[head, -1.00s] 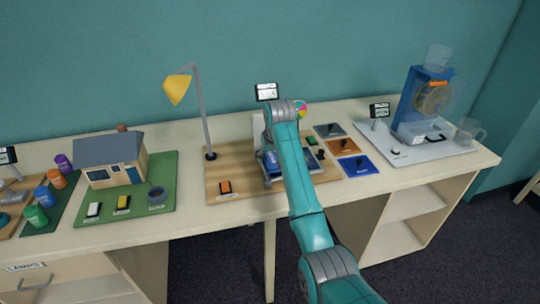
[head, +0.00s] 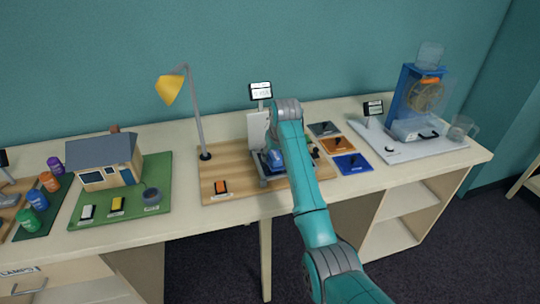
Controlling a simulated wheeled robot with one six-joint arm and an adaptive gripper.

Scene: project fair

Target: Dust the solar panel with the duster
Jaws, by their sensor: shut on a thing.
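A small tilted blue panel (head: 275,159), which looks like the solar panel, stands on a grey frame on the wooden board (head: 225,170) in the middle of the table. My teal arm crosses in front of it and hides its right side. My forearm and gripper are hidden behind the arm's upper link, so I cannot see the jaws or what they hold. I cannot make out the duster.
A yellow lamp (head: 171,90) stands left of the panel, with an orange switch (head: 221,187) in front. A readout (head: 261,91) stands behind. A model house (head: 105,160) is at left; colored tiles (head: 351,163) and a blue machine (head: 407,95) are at right.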

